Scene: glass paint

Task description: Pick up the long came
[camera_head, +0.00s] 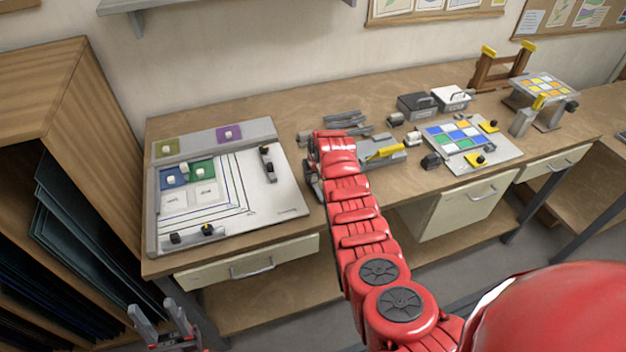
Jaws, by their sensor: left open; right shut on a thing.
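Grey came strips (345,119) lie in a small rack near the back middle of the workbench. My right gripper (311,172) is at the left front of this rack, beside the right edge of the white layout board. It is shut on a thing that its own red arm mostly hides. A short grey end (304,138) shows just left of the hand and may be part of a came; its length cannot be told. My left gripper (157,313) is open and empty, low at the bottom left in front of the bench.
The layout board (265,206) carries coloured glass pieces and black-knobbed stops. Right of my arm are a yellow-handled tool (385,152), a board with a coloured panel (492,150), small bins (417,105) and a raised stand (545,88). A wooden rack (75,110) stands at the left.

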